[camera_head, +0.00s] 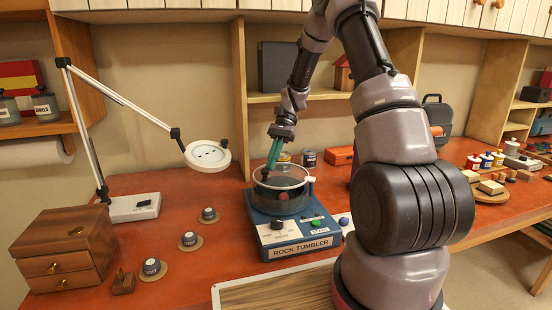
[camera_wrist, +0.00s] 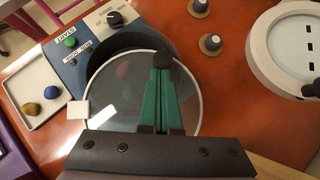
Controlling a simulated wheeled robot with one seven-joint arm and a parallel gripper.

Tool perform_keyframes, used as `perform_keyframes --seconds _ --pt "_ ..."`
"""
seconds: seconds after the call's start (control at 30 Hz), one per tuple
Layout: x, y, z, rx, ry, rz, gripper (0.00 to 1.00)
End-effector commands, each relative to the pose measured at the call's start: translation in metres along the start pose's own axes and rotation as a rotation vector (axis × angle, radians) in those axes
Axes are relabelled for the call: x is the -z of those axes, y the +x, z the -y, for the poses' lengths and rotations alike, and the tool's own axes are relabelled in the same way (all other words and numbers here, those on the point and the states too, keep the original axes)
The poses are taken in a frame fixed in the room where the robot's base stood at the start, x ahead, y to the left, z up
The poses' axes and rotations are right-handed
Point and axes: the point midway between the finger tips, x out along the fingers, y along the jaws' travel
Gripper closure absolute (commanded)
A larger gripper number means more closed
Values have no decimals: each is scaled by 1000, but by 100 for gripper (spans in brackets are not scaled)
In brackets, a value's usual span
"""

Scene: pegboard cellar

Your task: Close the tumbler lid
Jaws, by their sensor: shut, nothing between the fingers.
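The rock tumbler (camera_head: 290,245) has a blue base and a dark round drum (camera_head: 279,204) on top. Its clear round lid (camera_wrist: 121,88) has a pale rim and a white tab (camera_wrist: 78,109); the tab also shows at the drum's right in the head view (camera_head: 311,181). In the wrist view the dark drum edge shows beyond the lid's rim; I cannot tell whether the lid is fully seated. My gripper (camera_head: 267,168) is shut and empty, with teal fingers pointing down at the lid. The fingertips (camera_wrist: 163,62) overlap the lid near its rim; contact is unclear.
A magnifier lamp (camera_head: 207,154) stands left of the tumbler. Small dark knobbed pieces (camera_head: 189,239) on round pads and a wooden drawer box (camera_head: 66,250) are at left. A tray (camera_wrist: 38,80) with two stones lies beside the tumbler. Shelves stand behind.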

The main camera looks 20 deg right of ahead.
Motion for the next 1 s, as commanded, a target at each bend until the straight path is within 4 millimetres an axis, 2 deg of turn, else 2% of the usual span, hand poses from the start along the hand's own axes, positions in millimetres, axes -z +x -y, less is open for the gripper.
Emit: perform_keyframes --seconds 0.5,1.0 --pt "-36 33 -27 -304 -329 1 100" --pt "-47 43 -45 -430 -467 0 100"
